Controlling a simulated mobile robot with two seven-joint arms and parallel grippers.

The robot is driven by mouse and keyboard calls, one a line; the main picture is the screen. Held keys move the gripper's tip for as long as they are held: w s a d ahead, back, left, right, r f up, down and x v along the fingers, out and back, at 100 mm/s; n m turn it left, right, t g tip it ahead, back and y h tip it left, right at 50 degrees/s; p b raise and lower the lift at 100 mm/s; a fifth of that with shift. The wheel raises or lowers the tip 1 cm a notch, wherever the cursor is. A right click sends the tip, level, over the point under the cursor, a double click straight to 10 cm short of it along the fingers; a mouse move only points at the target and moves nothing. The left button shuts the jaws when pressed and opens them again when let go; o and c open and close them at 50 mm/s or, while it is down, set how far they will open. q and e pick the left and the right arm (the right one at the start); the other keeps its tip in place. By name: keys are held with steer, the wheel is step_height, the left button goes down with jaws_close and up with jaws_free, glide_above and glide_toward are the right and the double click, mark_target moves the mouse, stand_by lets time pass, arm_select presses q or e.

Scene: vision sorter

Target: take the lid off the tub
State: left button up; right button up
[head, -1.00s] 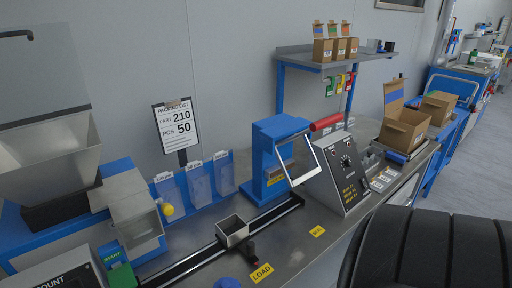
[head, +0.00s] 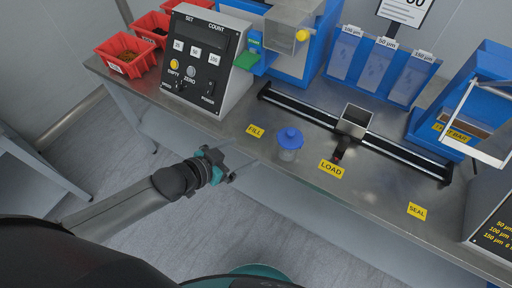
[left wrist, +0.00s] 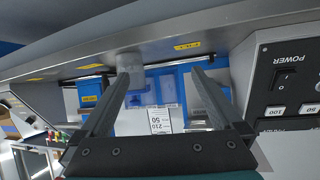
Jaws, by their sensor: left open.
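The tub (head: 288,155) is a small clear container with a blue knobbed lid (head: 289,137). It stands upright near the table's front edge, between the FILL and LOAD labels, with the lid on it. My left gripper (head: 244,168) is open and empty, to the left of the tub and apart from it, just off the table's front edge. In the left wrist view both open fingers (left wrist: 163,68) show with nothing gripped. A pale translucent shape near the left fingertip there looks like the tub, partly hidden. My right gripper is not in view.
A rail (head: 395,146) with a metal cup (head: 354,121) runs behind the tub. Blue pouch holders (head: 380,70) stand further back. The tabletop close around the tub is clear.

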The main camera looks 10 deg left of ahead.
mark_target(298, 132)
arm_select(q)
steer(key=s+d+r+m+h, duration=0.1)
steer(key=d+r+h, duration=0.2)
steer(key=d+r, duration=0.3)
steer(key=b+x, duration=0.1)
steer(key=x, duration=0.3)
steer(key=b+x, duration=0.2)
steer(key=x, duration=0.2)
steer(key=b+x, duration=0.1)
steer(key=x, duration=0.3)
steer(key=shift+w+a+f+b, duration=0.15)
steer(key=shift+w+f+b, duration=0.2)
steer(key=shift+w, duration=0.15)
steer(key=shift+w+d, duration=0.2)
steer(key=shift+d, duration=0.05)
steer(key=shift+w+d+f, duration=0.1)
steer(key=shift+w+f, duration=0.05)
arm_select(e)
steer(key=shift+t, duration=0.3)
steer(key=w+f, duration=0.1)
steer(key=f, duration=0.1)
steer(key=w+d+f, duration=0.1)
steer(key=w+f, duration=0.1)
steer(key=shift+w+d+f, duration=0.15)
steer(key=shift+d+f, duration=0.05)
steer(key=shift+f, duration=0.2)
arm_select(q)
steer(key=shift+c, duration=0.2)
